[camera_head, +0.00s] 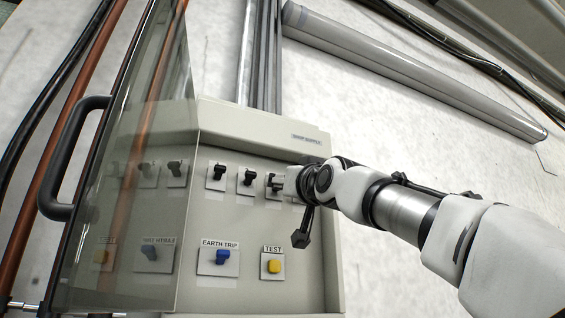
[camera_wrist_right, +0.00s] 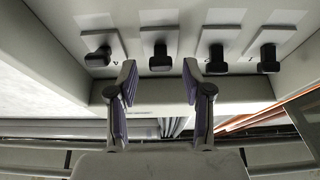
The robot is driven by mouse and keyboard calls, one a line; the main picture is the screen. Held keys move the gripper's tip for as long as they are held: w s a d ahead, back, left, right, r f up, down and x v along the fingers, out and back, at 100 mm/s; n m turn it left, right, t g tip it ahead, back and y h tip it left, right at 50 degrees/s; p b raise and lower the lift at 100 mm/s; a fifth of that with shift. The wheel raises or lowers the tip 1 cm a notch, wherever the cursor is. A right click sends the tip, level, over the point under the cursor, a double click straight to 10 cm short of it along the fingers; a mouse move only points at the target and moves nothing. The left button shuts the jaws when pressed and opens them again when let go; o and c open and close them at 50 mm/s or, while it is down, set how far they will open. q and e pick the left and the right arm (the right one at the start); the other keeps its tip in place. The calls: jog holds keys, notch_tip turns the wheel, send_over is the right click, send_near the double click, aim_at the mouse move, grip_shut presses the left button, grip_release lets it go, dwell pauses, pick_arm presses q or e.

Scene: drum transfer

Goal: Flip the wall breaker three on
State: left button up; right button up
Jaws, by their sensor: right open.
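The wall panel (camera_head: 215,125) carries a row of black breaker switches on pale plates. Breaker one (camera_head: 217,172) and breaker two (camera_head: 247,177) are clear in the head view; breaker three (camera_head: 274,183) is partly covered by my right gripper (camera_head: 292,184), and the fourth is mostly hidden. In the right wrist view the row appears inverted, with breaker four (camera_wrist_right: 98,57) at the left and breaker three (camera_wrist_right: 160,58) beside it. My right gripper (camera_wrist_right: 158,84) is open and empty, its fingers on either side of breaker three's line, apart from the lever. My left gripper is out of view.
A glass door (camera_head: 120,200) with a black handle (camera_head: 65,165) stands open at the left, reflecting the switches. Below the row are a blue EARTH TRIP switch (camera_head: 222,257) and a yellow TEST button (camera_head: 274,266). A grey pipe (camera_head: 410,70) runs across the wall.

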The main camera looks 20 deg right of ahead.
jog(key=shift+w+a+r+p, duration=0.1)
jog(key=shift+w+p, duration=0.2)
jog(key=shift+w, duration=0.4)
grip_shut()
pick_arm(q)
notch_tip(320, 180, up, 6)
jog(key=p, duration=0.4)
pick_arm(e)
jog(key=g, duration=0.1)
jog(key=r+g, duration=0.1)
jog(key=g, duration=0.2)
jog(key=shift+w+r, duration=0.1)
jog(key=shift+r, duration=0.15)
jog(key=shift+f, duration=0.1)
